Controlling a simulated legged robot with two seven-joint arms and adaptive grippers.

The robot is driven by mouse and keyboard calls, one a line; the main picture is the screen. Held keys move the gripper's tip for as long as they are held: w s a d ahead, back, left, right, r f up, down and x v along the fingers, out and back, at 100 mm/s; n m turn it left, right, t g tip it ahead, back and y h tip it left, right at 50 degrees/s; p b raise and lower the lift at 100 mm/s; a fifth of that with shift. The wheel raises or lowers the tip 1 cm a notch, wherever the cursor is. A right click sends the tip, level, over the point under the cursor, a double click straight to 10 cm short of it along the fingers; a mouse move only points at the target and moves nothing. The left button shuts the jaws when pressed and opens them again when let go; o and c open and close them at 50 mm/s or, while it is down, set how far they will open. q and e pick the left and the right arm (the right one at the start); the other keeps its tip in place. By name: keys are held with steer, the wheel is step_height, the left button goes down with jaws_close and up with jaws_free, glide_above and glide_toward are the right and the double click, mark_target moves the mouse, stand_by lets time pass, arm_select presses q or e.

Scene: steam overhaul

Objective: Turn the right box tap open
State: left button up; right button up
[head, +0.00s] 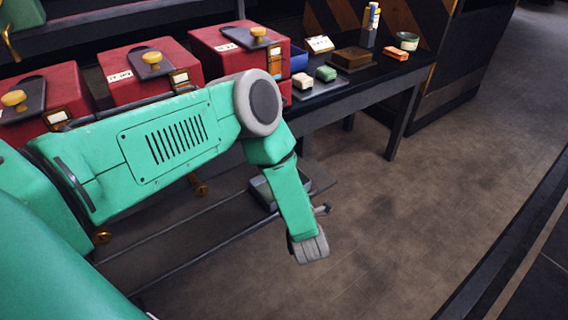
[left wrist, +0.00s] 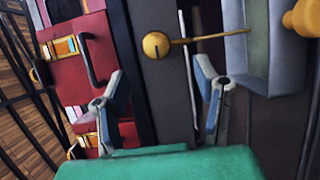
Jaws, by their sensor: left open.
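Three red boxes stand in a row on the dark bench in the head view, the right box (head: 222,48) with a yellow knob (head: 258,34) on top. Brass taps (head: 198,186) (head: 102,236) show low under the bench, partly behind my left arm. I cannot tell which box each serves. In the left wrist view my left gripper (left wrist: 157,68) is open and empty. A round brass tap end (left wrist: 156,45) with a thin rod (left wrist: 215,37) to the right shows beyond and between its fingers, apparently untouched. In the head view my arm hides part of the area below the boxes.
Soap-like blocks (head: 326,73), a brown block (head: 354,59) and a round tin (head: 407,41) sit at the bench's right end. A grey box-like thing (head: 262,193) is low behind my arm. The floor at right is clear. A second yellow knob (left wrist: 303,18) shows at the wrist view's right edge.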

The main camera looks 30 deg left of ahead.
arm_select(q)
steer(key=shift+v, duration=1.4)
steer(key=shift+m, duration=0.3)
